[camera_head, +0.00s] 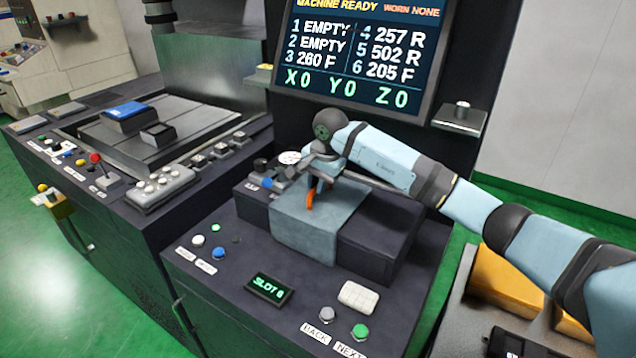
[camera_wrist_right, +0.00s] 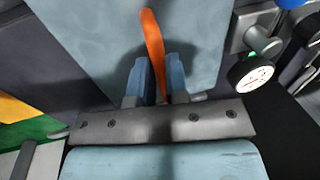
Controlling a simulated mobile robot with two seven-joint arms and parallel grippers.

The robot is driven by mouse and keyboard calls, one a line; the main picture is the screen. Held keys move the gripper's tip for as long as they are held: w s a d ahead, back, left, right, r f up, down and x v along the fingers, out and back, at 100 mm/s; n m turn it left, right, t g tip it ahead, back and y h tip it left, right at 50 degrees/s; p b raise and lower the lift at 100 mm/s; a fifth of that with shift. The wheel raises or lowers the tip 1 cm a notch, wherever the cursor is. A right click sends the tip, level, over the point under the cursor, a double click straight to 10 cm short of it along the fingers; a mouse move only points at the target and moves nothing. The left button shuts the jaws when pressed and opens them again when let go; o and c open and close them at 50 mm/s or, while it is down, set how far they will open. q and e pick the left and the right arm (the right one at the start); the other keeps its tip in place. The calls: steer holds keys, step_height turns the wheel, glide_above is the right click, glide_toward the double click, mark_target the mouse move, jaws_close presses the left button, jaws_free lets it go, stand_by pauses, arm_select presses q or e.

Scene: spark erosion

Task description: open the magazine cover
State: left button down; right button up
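The magazine cover (camera_head: 304,237) is a blue-grey sheet-like panel over the top and front of a dark box at the centre of the head view. It looks closed; it also fills the upper part of the right wrist view (camera_wrist_right: 85,30). An orange handle (camera_head: 310,198) stands on it and shows in the right wrist view (camera_wrist_right: 153,40). My right gripper (camera_head: 318,187) is at the handle. Its two blue fingers (camera_wrist_right: 155,78) are close together on either side of the handle, apparently shut on it. My left gripper is not in view.
A round dial gauge (camera_wrist_right: 250,72) and knobs stand beside the cover. A screen (camera_head: 360,50) rises behind the box. The control panel in front has a slot display (camera_head: 270,288) and buttons (camera_head: 360,331). A machine bed (camera_head: 175,125) lies to the left.

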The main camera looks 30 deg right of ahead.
jaws_close()
